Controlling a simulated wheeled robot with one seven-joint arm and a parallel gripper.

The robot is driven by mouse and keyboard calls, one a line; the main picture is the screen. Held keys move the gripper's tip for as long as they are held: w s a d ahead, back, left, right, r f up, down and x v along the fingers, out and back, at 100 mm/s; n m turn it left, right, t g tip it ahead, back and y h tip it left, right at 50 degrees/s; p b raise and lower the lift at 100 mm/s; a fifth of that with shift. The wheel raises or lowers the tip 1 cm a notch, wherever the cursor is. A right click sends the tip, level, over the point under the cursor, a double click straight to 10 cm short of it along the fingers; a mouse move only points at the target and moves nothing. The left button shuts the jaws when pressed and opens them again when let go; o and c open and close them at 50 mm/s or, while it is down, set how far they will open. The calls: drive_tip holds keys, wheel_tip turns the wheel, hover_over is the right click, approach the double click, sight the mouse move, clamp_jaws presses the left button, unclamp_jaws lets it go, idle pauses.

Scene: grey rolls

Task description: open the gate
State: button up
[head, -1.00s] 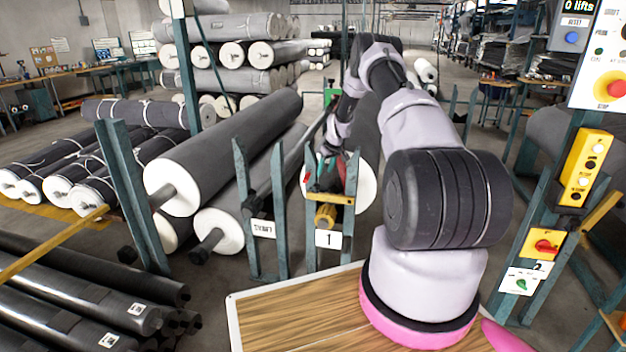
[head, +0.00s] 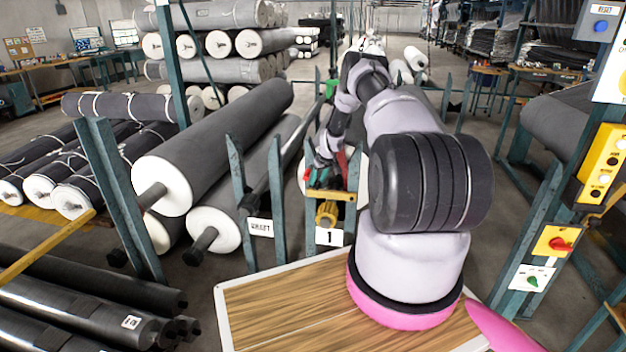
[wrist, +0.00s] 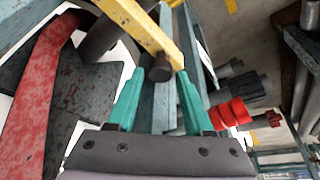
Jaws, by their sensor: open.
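A yellow gate bar (head: 334,195) spans two teal posts above a white "1" sign (head: 329,237) in the head view. In the wrist view the yellow bar (wrist: 146,28) slants from upper left to centre. A dark round knob (wrist: 159,68) sits at its lower end. My gripper (wrist: 161,76) has teal fingers, which stand apart on either side of the knob; I cannot tell whether they touch it. In the head view my gripper (head: 322,176) is just above the bar, partly hidden by the posts.
Large grey rolls (head: 220,140) lie left of the gate beside a "DRAFT" sign (head: 260,228). A red part (wrist: 45,80) is close at left in the wrist view. A yellow control box (head: 603,165) stands at right. Dark rolls (head: 80,310) lie at front left.

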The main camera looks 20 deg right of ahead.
drive_tip(key=shift+w+f, duration=0.15)
drive_tip(key=shift+f, duration=0.3)
clamp_jaws()
idle(1.1)
